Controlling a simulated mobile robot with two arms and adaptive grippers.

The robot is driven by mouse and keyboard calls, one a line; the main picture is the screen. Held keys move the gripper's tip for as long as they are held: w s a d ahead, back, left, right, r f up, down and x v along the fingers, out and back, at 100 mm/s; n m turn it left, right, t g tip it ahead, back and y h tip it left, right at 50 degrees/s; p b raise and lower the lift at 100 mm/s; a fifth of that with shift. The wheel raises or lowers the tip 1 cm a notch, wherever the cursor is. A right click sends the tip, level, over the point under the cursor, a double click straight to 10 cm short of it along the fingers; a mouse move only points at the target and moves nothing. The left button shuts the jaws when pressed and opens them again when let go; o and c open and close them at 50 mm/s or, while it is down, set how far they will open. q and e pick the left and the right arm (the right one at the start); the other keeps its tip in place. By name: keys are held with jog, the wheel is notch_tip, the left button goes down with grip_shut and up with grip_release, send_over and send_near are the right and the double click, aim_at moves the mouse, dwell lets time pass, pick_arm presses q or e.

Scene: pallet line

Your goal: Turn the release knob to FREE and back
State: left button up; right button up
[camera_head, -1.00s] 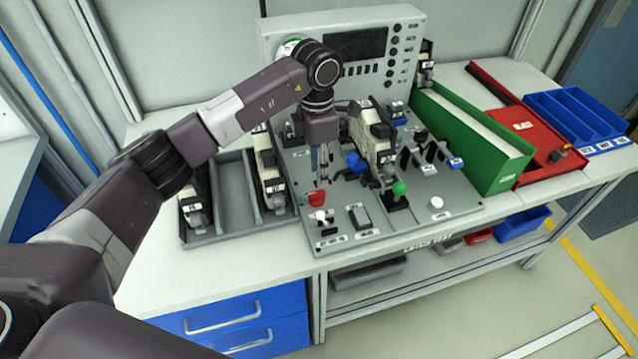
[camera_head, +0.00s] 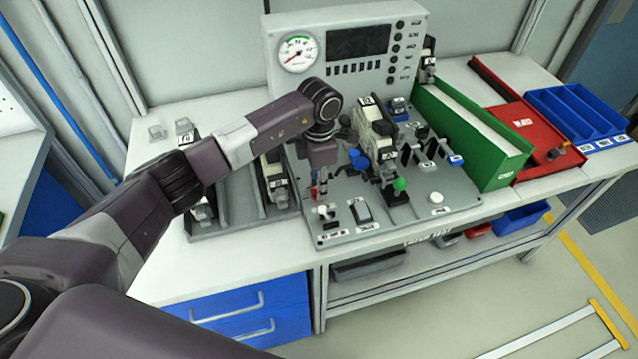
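A small red knob (camera_head: 314,193) sits at the front left of the grey test panel (camera_head: 400,215). I take it for the release knob, but its label is too small to read. My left gripper (camera_head: 322,188) points down right at the red knob and partly covers it. Its fingers are small and close together, and I cannot tell whether they grip the knob. My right gripper is out of view.
A clamped unit (camera_head: 373,125), a green-topped lever (camera_head: 399,184) and blue handles stand right of the gripper. Behind is a gauge console (camera_head: 412,50). A grey tray (camera_head: 237,190) lies left, a green bin (camera_head: 478,140) and red tray (camera_head: 545,145) right.

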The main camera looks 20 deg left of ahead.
pick_arm(q)
grip_shut()
jog(key=shift+f+m+b, duration=0.1)
jog(key=shift+m+b, duration=0.2)
jog(key=shift+b, duration=0.3)
jog(key=m+b, duration=0.6)
jog(key=b, duration=0.2)
jog(key=shift+f+m, duration=0.1)
jog(key=shift+m, duration=0.2)
jog(key=shift+m+b, duration=0.95)
jog(key=shift+m, duration=0.25)
jog(key=shift+r+m+b, duration=0.2)
jog(key=shift+m+b, duration=0.6)
jog(key=shift+m, duration=0.3)
jog(key=shift+r, duration=0.1)
jog(key=shift+o, duration=1.1)
grip_release()
